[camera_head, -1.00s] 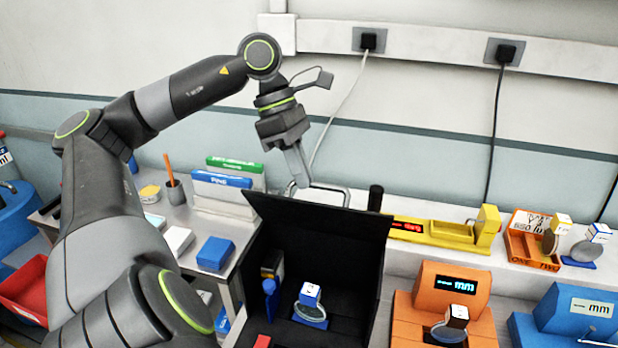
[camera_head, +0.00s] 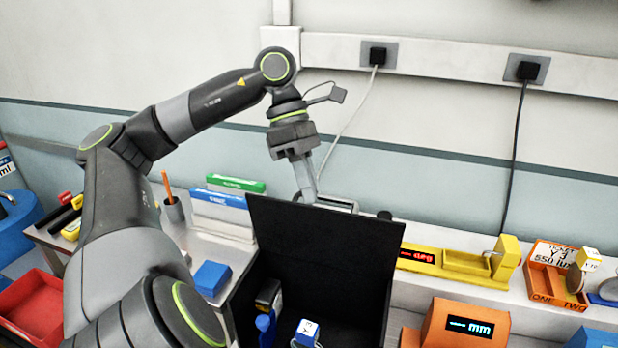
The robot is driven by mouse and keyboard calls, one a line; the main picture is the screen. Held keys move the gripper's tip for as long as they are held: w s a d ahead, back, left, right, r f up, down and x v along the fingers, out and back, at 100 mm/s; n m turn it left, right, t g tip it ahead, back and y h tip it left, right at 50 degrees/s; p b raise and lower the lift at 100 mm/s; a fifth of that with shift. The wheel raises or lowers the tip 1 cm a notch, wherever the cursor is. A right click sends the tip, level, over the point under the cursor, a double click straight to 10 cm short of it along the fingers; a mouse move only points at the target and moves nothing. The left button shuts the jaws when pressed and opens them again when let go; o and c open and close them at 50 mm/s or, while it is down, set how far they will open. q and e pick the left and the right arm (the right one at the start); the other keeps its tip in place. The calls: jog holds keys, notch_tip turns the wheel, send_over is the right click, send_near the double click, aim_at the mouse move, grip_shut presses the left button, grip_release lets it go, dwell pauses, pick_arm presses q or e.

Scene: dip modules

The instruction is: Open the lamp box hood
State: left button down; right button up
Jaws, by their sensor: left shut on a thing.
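The black lamp box stands at the bottom centre, and its black hood panel (camera_head: 335,262) is raised, tilted upright at the back. The box's open front shows a dark interior, cut off by the lower frame edge. A grey metal handle (camera_head: 338,204) shows just behind the panel's top edge. My left gripper (camera_head: 309,196) reaches down from above with its fingers at this handle, shut on it; the fingertips are partly hidden behind the panel. My right gripper is out of view.
A white-topped cube (camera_head: 307,330) and a blue bottle (camera_head: 264,328) show in the box's opening. A yellow gauge (camera_head: 465,263) and an orange mm display (camera_head: 465,325) stand to the right. A blue block (camera_head: 212,278) lies on the left table. The wall behind is close.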

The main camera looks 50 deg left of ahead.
pick_arm(q)
jog(key=shift+s+f, duration=0.1)
jog(key=shift+f, duration=0.15)
jog(key=c, duration=1.6)
grip_release()
jog(key=shift+a, duration=0.1)
jog(key=shift+o, duration=0.6)
jog(key=shift+w+a, duration=0.15)
jog(key=shift+w, duration=0.1)
jog(key=shift+s+r, duration=0.1)
jog(key=shift+r, duration=0.05)
jog(key=p+v, duration=1)
jog(key=v, duration=0.7)
